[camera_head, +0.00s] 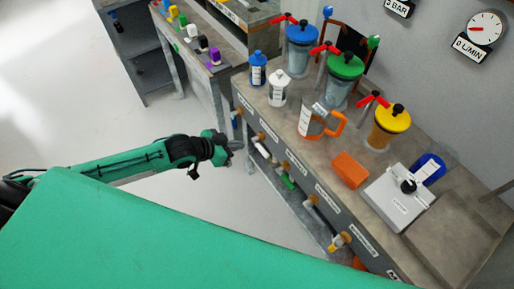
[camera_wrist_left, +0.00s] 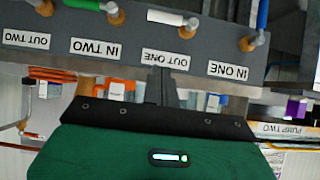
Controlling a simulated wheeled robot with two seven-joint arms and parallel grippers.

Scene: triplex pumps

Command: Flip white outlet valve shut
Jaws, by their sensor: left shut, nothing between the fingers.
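My left gripper (camera_head: 222,148) is shut and empty, beside the front of the bench with the pumps. In the left wrist view its dark fingers (camera_wrist_left: 162,84) point towards the bench front, below the upside-down OUT ONE label (camera_wrist_left: 168,59). A white valve lever (camera_wrist_left: 172,18) lies sideways from its brass fitting (camera_wrist_left: 190,24), beyond that label. I cannot tell whether the fingers touch anything. My right gripper is out of view.
On the bench are blue-lidded (camera_head: 302,35), green-lidded (camera_head: 346,67) and yellow-lidded (camera_head: 392,117) vessels, an orange-handled jug (camera_head: 316,120) and an orange block (camera_head: 349,171). Open floor (camera_head: 120,120) lies left of the bench.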

